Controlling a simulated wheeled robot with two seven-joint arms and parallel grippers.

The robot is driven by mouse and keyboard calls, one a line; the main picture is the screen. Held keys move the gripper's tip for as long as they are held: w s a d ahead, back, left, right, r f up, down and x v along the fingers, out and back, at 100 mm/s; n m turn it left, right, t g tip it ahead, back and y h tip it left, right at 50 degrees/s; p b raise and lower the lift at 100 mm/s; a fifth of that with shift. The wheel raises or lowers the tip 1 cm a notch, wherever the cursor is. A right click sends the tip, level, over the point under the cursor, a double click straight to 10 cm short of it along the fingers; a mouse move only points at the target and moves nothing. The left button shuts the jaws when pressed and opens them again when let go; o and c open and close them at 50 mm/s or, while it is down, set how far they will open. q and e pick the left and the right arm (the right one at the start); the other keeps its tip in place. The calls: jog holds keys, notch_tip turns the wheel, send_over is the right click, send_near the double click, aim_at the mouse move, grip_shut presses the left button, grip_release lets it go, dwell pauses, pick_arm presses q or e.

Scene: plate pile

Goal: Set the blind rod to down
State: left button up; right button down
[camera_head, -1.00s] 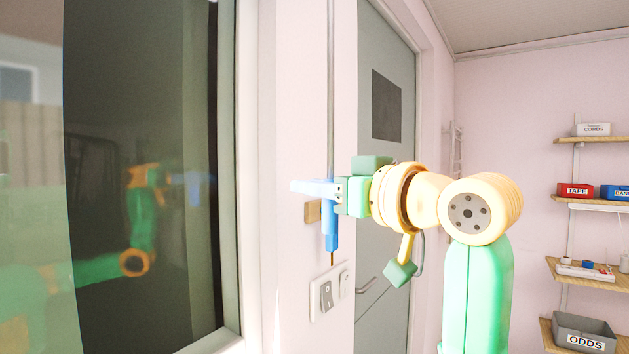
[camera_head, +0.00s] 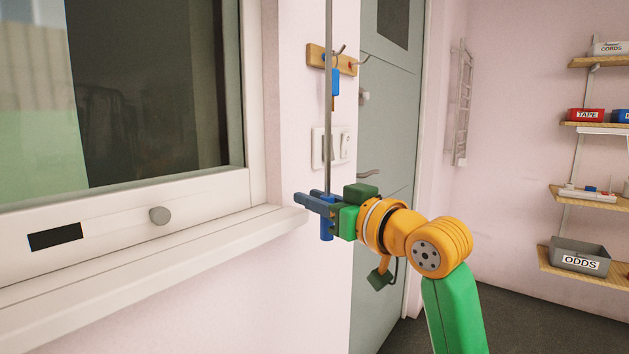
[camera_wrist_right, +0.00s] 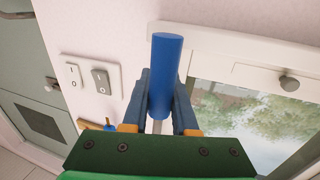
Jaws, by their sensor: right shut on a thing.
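The blind rod (camera_head: 328,120) is a thin grey rod running down in front of the pink wall beside the window. Its blue handle (camera_head: 326,232) is at the lower end, just below the sill's height. My right gripper (camera_head: 316,200) is shut around this handle, below the light switches. In the right wrist view, the blue handle (camera_wrist_right: 166,70) stands between the two fingers of the right gripper (camera_wrist_right: 160,92). The blind itself and the rod's upper end are out of view. My left gripper is not in view.
A wooden hook rack (camera_head: 345,66) with a blue hanging item (camera_head: 335,83) and a switch plate (camera_head: 318,148) are behind the rod. The window sill (camera_head: 230,235) juts out at left. A grey door (camera_head: 385,130) is behind; shelves (camera_head: 580,195) stand at right.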

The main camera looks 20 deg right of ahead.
pick_arm(q)
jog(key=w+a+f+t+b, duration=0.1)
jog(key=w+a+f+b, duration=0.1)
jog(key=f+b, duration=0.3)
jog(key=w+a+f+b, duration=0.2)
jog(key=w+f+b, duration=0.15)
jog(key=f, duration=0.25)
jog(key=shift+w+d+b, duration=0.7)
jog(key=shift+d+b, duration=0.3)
jog(key=shift+b, duration=0.15)
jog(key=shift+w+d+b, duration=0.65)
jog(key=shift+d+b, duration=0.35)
jog(key=shift+b, duration=0.1)
pick_arm(e)
notch_tip(320, 180, down, 27)
jog(key=shift+f, duration=0.15)
jog(key=shift+a, duration=0.1)
jog(key=c, duration=0.8)
grip_release()
jog(key=shift+o, duration=0.5)
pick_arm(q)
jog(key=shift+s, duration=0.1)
pick_arm(e)
jog(key=shift+s, duration=0.15)
